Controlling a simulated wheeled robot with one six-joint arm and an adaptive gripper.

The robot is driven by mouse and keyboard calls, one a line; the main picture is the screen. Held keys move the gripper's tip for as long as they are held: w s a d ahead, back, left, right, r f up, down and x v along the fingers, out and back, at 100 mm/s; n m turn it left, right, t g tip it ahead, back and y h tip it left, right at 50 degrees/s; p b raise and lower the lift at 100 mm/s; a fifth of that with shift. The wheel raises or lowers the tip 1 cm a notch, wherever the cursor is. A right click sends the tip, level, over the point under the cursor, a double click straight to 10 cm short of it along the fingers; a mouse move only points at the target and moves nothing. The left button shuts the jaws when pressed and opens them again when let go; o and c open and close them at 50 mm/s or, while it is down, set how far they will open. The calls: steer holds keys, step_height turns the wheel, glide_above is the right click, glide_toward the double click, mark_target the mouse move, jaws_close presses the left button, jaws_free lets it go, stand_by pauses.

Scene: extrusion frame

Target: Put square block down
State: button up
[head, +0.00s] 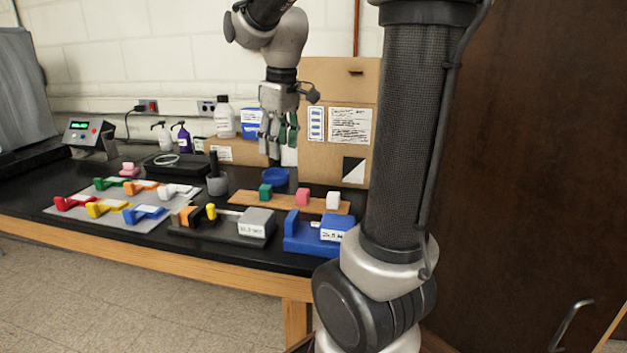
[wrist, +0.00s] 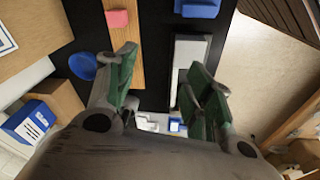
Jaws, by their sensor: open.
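My gripper (head: 281,148) hangs in the air above the black bench, pointing down. Its green-padded fingers are apart in the wrist view (wrist: 161,62), and nothing shows held between them. I cannot tell which one is the square block. In the wrist view the pink block (wrist: 117,18) sits on the strip, beyond the left finger. The left finger hides part of the strip; the green block is not clearly visible there.
A blue round dish (head: 275,175) lies behind the strip. A grey fixture (head: 257,224) and a blue fixture (head: 298,238) stand in front. A grey mat (head: 60,211) with several coloured handled pieces lies left. A cardboard panel (head: 340,80) stands behind.

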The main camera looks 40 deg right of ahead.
steer(key=s+a+f+m+t, duration=0.1)
steer(key=s+m, duration=0.1)
steer(key=s, duration=0.6)
steer(key=s+a+f+m+t, duration=0.1)
steer(key=s+a+f+m, duration=0.1)
steer(key=s, duration=0.7)
steer(key=shift+t, duration=0.3)
steer(key=shift+s, duration=0.15)
